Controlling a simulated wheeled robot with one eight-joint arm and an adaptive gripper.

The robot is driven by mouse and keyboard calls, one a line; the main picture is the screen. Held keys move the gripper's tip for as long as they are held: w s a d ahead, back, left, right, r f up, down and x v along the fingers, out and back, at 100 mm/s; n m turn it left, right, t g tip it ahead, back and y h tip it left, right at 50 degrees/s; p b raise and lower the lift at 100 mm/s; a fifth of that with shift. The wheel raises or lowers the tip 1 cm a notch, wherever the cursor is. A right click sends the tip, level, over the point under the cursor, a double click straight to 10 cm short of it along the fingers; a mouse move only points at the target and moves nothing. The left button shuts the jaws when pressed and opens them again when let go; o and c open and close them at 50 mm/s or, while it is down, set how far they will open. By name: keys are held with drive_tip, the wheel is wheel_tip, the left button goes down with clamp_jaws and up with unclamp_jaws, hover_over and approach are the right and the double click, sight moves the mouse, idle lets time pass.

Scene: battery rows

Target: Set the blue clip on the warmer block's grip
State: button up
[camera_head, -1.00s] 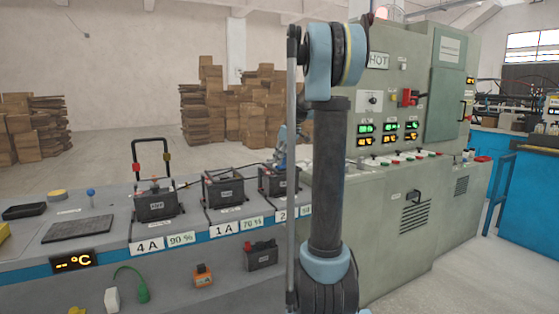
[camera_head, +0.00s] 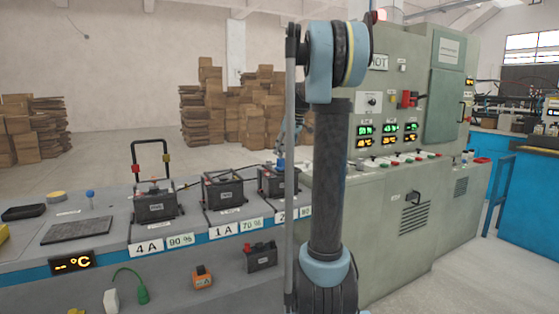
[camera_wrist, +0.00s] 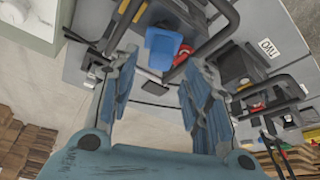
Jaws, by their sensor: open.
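The blue clip (camera_head: 281,163) sits on top of the rightmost dark block (camera_head: 278,183). In the wrist view the blue clip (camera_wrist: 163,47) shows just beyond and between my fingertips, beside a red part (camera_wrist: 182,56). My gripper (camera_wrist: 166,66) is open, with nothing between its fingers. In the head view my gripper is partly behind my arm, above the rightmost block. A middle block (camera_head: 222,192) and a left block (camera_head: 155,207) stand in the same row. The left block has a tall black grip (camera_head: 152,143) standing upright. Which block is warmer cannot be told.
A temperature display (camera_head: 73,262) reads dashes and °C. A blue-topped probe (camera_head: 90,194), a dark mat (camera_head: 77,230) and a black tray (camera_head: 24,212) lie left on the bench. A tall green-grey control cabinet (camera_head: 410,200) stands right of the row.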

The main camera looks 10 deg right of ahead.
drive_tip(key=v, duration=0.7)
drive_tip(key=shift+r, duration=0.15)
drive_tip(key=s+a+f+m, duration=0.1)
drive_tip(key=s+f, duration=0.3)
drive_tip(key=s, duration=0.3)
drive_tip(key=s+a+f+m+h, duration=0.15)
drive_tip(key=s+f, duration=0.25)
drive_tip(key=s, duration=0.4)
drive_tip(key=s+a+f+m, duration=0.1)
drive_tip(key=s+f+m, duration=0.1)
drive_tip(key=s+f, duration=0.35)
drive_tip(key=s+f+m+g+h, duration=0.1)
drive_tip(key=s+f+m, duration=0.2)
drive_tip(key=s+f, duration=1.5)
drive_tip(key=shift+s, duration=1.15)
drive_tip(key=shift+m, duration=0.25)
drive_tip(key=shift+w+f, duration=0.25)
drive_tip(key=shift+w, duration=0.25)
